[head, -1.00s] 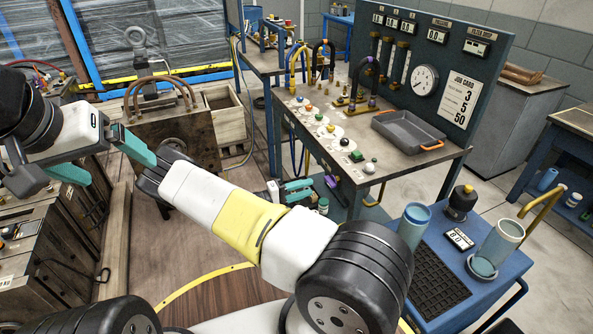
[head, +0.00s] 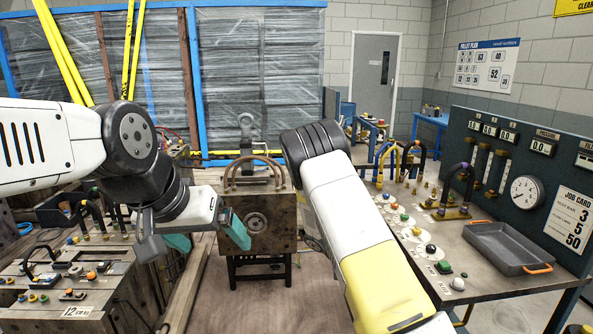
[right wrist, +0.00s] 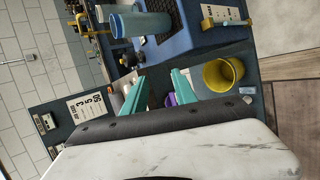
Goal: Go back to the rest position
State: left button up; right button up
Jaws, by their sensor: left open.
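My left gripper (head: 207,240) is in the left half of the head view, with its two teal fingers spread apart and nothing between them. In the right wrist view my right gripper (right wrist: 158,84) shows two teal fingers apart. A small purple thing (right wrist: 171,99) shows between them, apparently beyond and not held.
The right workbench carries a grey tray (head: 507,247), coloured knobs and a gauge panel (head: 545,165). The left bench (head: 75,270) holds several fittings.

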jog(key=s+a+r+n+t+y, duration=0.1)
jog(key=s+a+r+t+y, duration=0.2)
jog(key=s+r, duration=0.3)
jog(key=s+a+r+t+y, duration=0.3)
jog(key=s+a+r+y, duration=0.2)
jog(key=r, duration=0.8)
jog(key=s+a+r+n+t+y, duration=0.1)
jog(key=s+a+r+t+y, duration=0.2)
jog(key=s+r, duration=0.3)
notch_tip(320, 180, up, 5)
jog(key=shift+s+a+f+n+t+y, duration=0.15)
jog(key=shift+s+a+n+t+y, duration=0.25)
jog(key=shift+y, duration=0.5)
jog(key=shift+a, duration=0.1)
